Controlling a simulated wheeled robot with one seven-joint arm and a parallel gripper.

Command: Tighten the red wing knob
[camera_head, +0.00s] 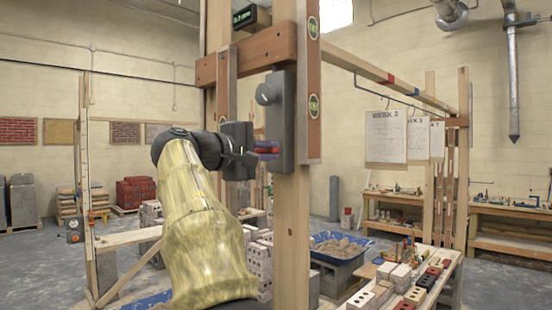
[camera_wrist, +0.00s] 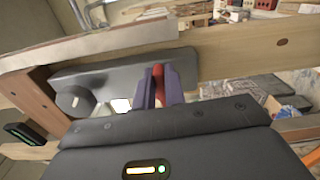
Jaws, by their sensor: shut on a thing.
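The red wing knob (camera_head: 267,151) sits on a grey upright plate (camera_head: 283,110) fixed to a wooden post. My gripper (camera_head: 265,150) comes from the left and is shut on the red knob. In the wrist view, the red knob (camera_wrist: 158,84) shows between the two purple fingers of my gripper (camera_wrist: 159,88), and part of it is hidden by them. A round grey knob (camera_head: 266,94) is higher on the same plate; it also shows at left in the wrist view (camera_wrist: 76,101).
The wooden post (camera_head: 292,240) and a crosspiece (camera_head: 262,50) stand close around the plate. A spirit level (camera_head: 308,90) is just right of it. A blue tub of mortar (camera_head: 338,247) and a bench with bricks (camera_head: 425,281) are below right.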

